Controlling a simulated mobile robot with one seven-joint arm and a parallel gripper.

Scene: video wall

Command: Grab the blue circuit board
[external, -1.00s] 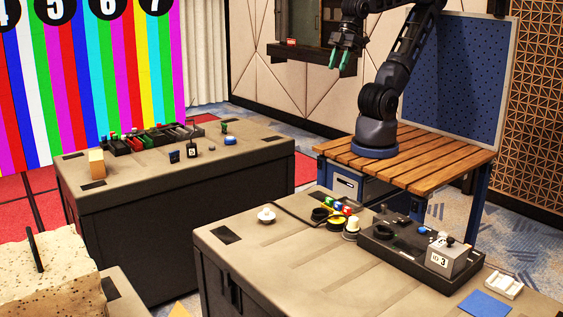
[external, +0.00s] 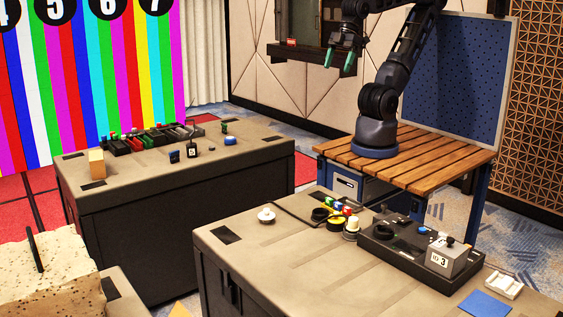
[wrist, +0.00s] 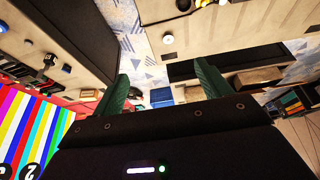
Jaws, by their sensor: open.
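A flat blue square (external: 486,303), which looks like the blue circuit board, lies on the near table at the lower right in the external view. I cannot make it out in the wrist view. My gripper (external: 340,62) hangs in the air at the top of the external view, far above and behind the near table. Its two green fingers are apart with nothing between them. In the wrist view the green fingers of my gripper (wrist: 163,69) are also spread and empty, with floor and furniture far beyond.
The near table (external: 275,262) holds a black tray device with a grey box marked 3 (external: 453,258), a white tray (external: 503,285), a white knob (external: 266,215) and several small coloured parts. A second table (external: 240,165) stands behind left. My arm rises from a wooden slatted bench (external: 440,150).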

